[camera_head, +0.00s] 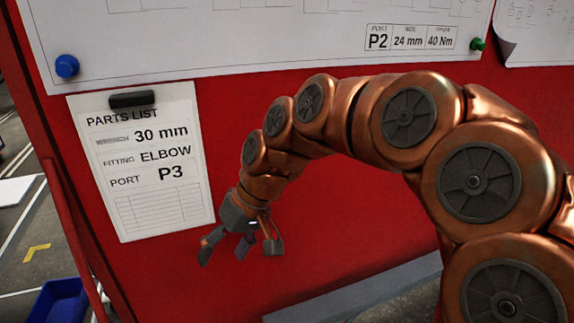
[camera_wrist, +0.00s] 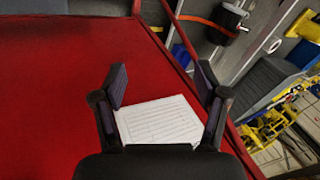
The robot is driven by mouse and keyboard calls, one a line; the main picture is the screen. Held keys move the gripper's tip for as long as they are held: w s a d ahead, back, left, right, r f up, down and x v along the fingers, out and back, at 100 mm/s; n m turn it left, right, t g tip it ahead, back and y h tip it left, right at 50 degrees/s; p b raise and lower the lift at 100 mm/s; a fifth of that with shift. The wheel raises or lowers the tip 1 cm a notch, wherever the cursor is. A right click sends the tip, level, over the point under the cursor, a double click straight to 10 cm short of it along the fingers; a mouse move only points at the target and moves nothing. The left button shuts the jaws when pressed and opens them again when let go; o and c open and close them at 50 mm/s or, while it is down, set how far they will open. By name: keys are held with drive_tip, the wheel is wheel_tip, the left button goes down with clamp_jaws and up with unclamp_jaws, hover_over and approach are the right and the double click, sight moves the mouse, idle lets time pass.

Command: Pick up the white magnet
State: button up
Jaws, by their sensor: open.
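I cannot make out a white magnet in either view. My gripper (camera_head: 240,250) is open and empty, hanging in front of the red board (camera_head: 330,190), just below and right of the parts list sheet (camera_head: 150,190). In the wrist view my gripper (camera_wrist: 162,84) has its two dark fingers spread wide, with a ruled white sheet (camera_wrist: 158,120) and the red board between and beyond them. The gripper body hides the near part of that sheet.
A blue magnet (camera_head: 67,66) and a green magnet (camera_head: 477,44) hold a large drawing (camera_head: 220,45). A black clip (camera_head: 132,99) holds the parts list. A blue bin (camera_head: 58,302) stands low at left. A grey ledge (camera_head: 350,292) runs below the board.

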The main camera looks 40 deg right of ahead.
drive_tip(key=w+d+r+m+t+y, duration=0.1)
drive_tip(key=w+d+r+m+t, duration=0.15)
drive_tip(key=w+d, duration=0.45)
drive_tip(key=w+d+r+m+t+y, duration=0.1)
drive_tip(key=w+d+r+t, duration=0.15)
drive_tip(key=w+d, duration=0.45)
drive_tip(key=d+m+t+h, duration=0.2)
drive_tip(key=d+m+t, duration=0.15)
drive_tip(key=d, duration=1.45)
drive_tip(key=shift+n, duration=0.4)
drive_tip(key=p+x, duration=0.1)
drive_tip(key=x, duration=0.1)
drive_tip(key=p+x, duration=0.1)
drive_tip(key=x, duration=0.2)
drive_tip(key=f+p+x, duration=0.1)
drive_tip(key=x, duration=0.1)
drive_tip(key=shift+s+d+f, duration=0.1)
drive_tip(key=shift+f, duration=0.1)
drive_tip(key=shift+c, duration=0.2)
drive_tip(key=c, duration=1.1)
